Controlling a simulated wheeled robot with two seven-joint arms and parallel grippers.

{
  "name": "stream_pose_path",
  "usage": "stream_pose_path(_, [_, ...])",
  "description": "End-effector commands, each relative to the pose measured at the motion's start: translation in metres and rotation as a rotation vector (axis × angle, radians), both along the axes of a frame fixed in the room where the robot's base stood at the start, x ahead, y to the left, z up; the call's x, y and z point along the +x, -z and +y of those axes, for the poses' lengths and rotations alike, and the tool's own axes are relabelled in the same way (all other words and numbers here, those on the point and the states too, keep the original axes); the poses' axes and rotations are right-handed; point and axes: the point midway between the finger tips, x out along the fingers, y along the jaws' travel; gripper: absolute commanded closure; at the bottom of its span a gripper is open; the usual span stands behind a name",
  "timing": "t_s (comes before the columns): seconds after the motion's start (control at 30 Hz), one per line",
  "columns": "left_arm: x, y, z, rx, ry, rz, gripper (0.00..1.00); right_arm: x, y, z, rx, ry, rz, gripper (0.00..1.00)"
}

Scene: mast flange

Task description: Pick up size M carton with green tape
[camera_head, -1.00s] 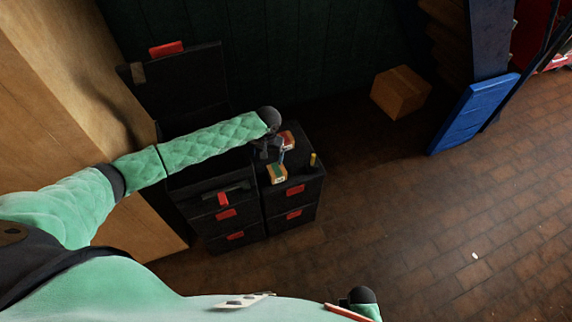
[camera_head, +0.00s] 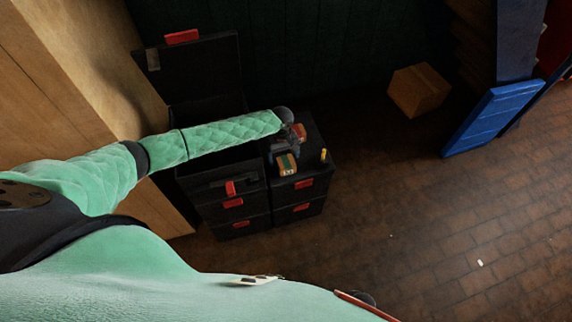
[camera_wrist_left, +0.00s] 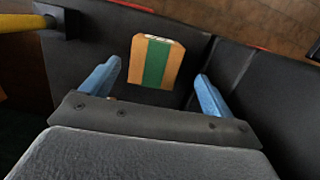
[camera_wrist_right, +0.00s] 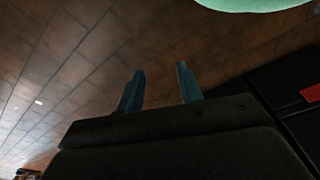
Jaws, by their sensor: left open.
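A small orange-brown carton with a green tape stripe (camera_head: 287,165) stands on top of the black drawer cabinet (camera_head: 312,180). In the left wrist view the carton (camera_wrist_left: 156,62) lies ahead of my left gripper (camera_wrist_left: 155,90), between the lines of its blue fingers. That gripper is open, and a gap shows between each finger and the carton. In the head view my left gripper (camera_head: 284,150) hangs just behind the carton. My right gripper (camera_wrist_right: 160,88) is open and empty, with brick floor beyond it.
A red-and-tan item (camera_head: 299,132) stands behind the carton on the cabinet. A small yellow upright piece (camera_head: 324,155) is at its right. An open-lidded black toolbox (camera_head: 215,165) adjoins on the left.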

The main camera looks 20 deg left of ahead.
Motion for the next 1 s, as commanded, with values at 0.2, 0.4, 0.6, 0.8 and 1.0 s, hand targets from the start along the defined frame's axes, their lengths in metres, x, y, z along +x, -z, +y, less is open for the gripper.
stream_pose_path(0.2, [0.003, 0.019, -0.006, 0.001, 0.000, 0.002, 0.13, -0.009, 0.021, -0.009, -0.009, -0.005, -0.013, 0.64])
stream_pose_path(0.4, [0.001, 0.041, -0.007, 0.001, 0.000, 0.002, 0.13, -0.016, 0.036, -0.015, -0.013, -0.009, -0.024, 0.64])
stream_pose_path(0.6, [0.000, 0.047, -0.008, 0.000, 0.001, 0.000, 0.13, -0.017, 0.040, -0.016, -0.014, -0.010, -0.026, 0.64])
stream_pose_path(0.8, [0.000, 0.047, -0.007, 0.000, 0.001, 0.000, 0.28, -0.017, 0.040, -0.017, -0.014, -0.010, -0.026, 0.64])
stream_pose_path(1.0, [0.000, 0.047, -0.007, 0.001, 0.001, 0.000, 0.68, -0.018, 0.039, -0.017, -0.014, -0.010, -0.025, 0.64])
